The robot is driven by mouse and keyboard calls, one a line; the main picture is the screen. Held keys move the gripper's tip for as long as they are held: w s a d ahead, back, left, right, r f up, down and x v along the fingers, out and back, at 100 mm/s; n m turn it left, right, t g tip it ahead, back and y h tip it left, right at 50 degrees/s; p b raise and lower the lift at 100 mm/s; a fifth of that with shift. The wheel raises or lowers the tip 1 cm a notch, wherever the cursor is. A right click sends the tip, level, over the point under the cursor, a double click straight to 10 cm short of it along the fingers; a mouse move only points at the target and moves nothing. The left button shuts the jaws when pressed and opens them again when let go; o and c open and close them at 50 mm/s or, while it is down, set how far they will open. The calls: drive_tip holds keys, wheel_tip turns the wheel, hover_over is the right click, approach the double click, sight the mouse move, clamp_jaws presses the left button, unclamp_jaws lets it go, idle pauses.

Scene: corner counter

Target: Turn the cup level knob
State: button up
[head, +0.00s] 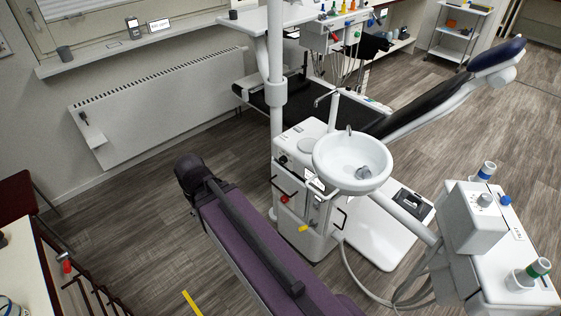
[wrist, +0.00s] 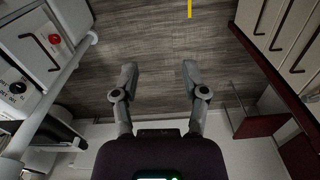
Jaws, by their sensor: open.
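I cannot tell for sure which knob is the cup level knob. On the white dental unit (head: 297,151), the side panel carries a red knob (head: 284,198) and a small dark knob (head: 283,160). The wrist view shows the red knob (wrist: 55,39) at upper left and a black dial (wrist: 17,88) with lettering at the left edge. A grey knob (head: 485,200) sits on the box at the right. My gripper (wrist: 159,70) is open and empty over the wood floor, apart from the panel and every knob. Its fingers do not show clearly in the head view.
The unit bears a white basin (head: 352,161) and a thin faucet (head: 327,98). Dark bar handles (head: 341,219) stand out from its panel. A yellow tab (head: 302,229) is low on it. A radiator (head: 160,100) lines the left wall. Open floor (head: 120,220) lies between.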

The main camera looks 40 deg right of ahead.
drive_tip(key=o, duration=0.3)
drive_tip(key=shift+o, duration=0.4)
drive_tip(key=shift+w+d+f+b, duration=0.2)
drive_tip(key=shift+d+f+b, duration=0.05)
drive_tip(key=shift+f+b, duration=0.15)
drive_tip(key=m+t+h+b, duration=0.1)
drive_tip(key=m+h+b, duration=1.75)
drive_tip(key=b, duration=1.65)
approach(281, 161)
drive_tip(key=a, duration=0.3)
drive_tip(key=shift+a+r+m+y, duration=0.25)
drive_tip(key=shift+a+r+m, duration=0.1)
drive_tip(key=shift+w+d, duration=0.15)
drive_tip(key=shift+d, duration=3.25)
drive_tip(key=shift+w+d, duration=0.15)
drive_tip(key=shift+d, duration=3.3)
